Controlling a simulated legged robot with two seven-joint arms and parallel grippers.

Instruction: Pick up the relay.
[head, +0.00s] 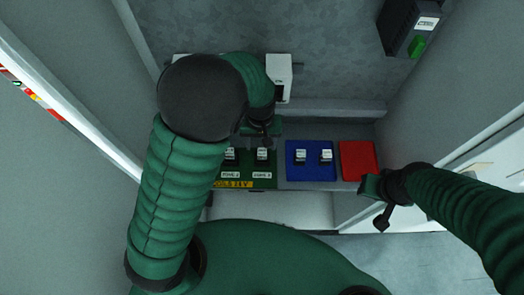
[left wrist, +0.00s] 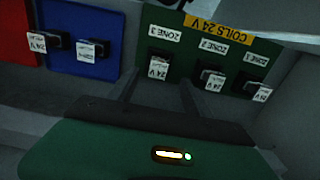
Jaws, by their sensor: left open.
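Small black relays with white labels marked 24 V sit on a green panel with a yellow COILS 24 V strip. In the head view two of them show, at ZONE 2 (head: 230,155) and ZONE 3 (head: 262,155); my left arm hides the rest. In the left wrist view the relays at ZONE 3 (left wrist: 158,66), ZONE 2 (left wrist: 212,78) and ZONE 1 (left wrist: 260,93) show upside down. My left gripper (head: 262,138) is open, its fingers pointing at the panel near the ZONE 3 relay, which appears apart from them. My right gripper (head: 378,205) is off to the right; its jaws are unclear.
A blue panel (head: 311,173) beside the green one carries two similar relays (head: 300,156). A red panel (head: 358,162) lies right of it. A dark box with a green button (head: 417,46) is on the right wall. Walls close in on both sides.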

